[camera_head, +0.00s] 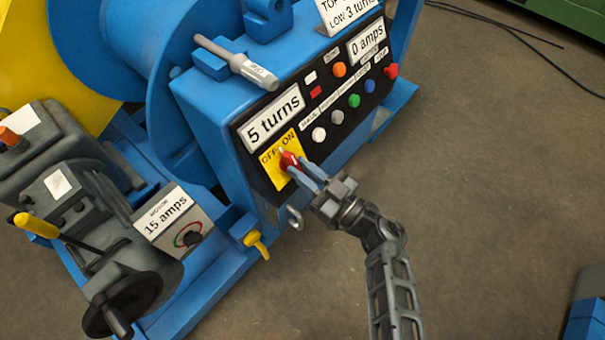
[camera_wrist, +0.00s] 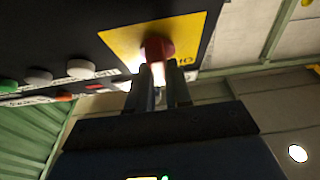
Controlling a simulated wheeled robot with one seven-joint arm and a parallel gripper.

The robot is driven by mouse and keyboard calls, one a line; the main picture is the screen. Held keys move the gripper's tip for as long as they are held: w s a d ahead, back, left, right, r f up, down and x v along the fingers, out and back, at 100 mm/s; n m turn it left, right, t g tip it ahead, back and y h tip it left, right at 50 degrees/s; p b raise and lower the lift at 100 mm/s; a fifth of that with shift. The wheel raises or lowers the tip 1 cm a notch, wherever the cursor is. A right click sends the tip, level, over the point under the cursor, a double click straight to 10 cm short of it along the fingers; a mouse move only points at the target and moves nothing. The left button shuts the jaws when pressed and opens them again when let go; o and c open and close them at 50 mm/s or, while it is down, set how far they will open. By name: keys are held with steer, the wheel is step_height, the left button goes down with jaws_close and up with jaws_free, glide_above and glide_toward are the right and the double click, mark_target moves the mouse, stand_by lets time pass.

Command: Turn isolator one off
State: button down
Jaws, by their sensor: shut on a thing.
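The isolator is a red rotary knob (camera_head: 287,160) on a yellow plate (camera_head: 287,181) marked OFF and ON, at the lower left of the black control panel. My gripper (camera_head: 296,168) reaches it from the lower right, and its two fingers are shut on the knob. In the wrist view the red knob (camera_wrist: 156,48) sits at the ends of the fingers (camera_wrist: 157,80), in front of the yellow plate (camera_wrist: 125,40). The fingers hide part of the knob and plate, so I cannot tell exactly which mark the knob points to.
Above the knob are a "5 turns" display (camera_head: 274,118), a "0 amps" display (camera_head: 367,41) and several coloured buttons, such as the white one (camera_head: 319,134).

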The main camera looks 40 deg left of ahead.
steer(key=n+g, duration=0.1)
steer(key=n, duration=0.1)
steer(key=n+g+b, duration=0.1)
steer(key=n+g, duration=0.1)
steer(key=n+g+b, duration=0.1)
steer(key=n, duration=0.1)
steer(key=shift+w+f+n+h, duration=0.1)
steer(key=shift+w+n+h, duration=0.2)
steer(key=shift+n+h, duration=0.1)
steer(key=shift+w+r+n+g+h+b, duration=0.1)
steer(key=shift+n+g+h+b, duration=0.35)
steer(key=shift+n+g, duration=0.65)
steer(key=shift+r+n+g+h+b, duration=0.1)
steer(key=shift+n+g+h+b, duration=0.35)
steer(key=shift+n, duration=1.15)
steer(key=shift+n+g, duration=0.25)
steer(key=shift+n, duration=0.05)
steer(key=c, duration=1)
jaws_free()
steer(key=shift+c, duration=0.2)
steer(key=v, duration=0.7)
steer(key=shift+w+d, duration=0.15)
steer(key=shift+d, duration=0.2)
steer(key=shift+r, duration=0.15)
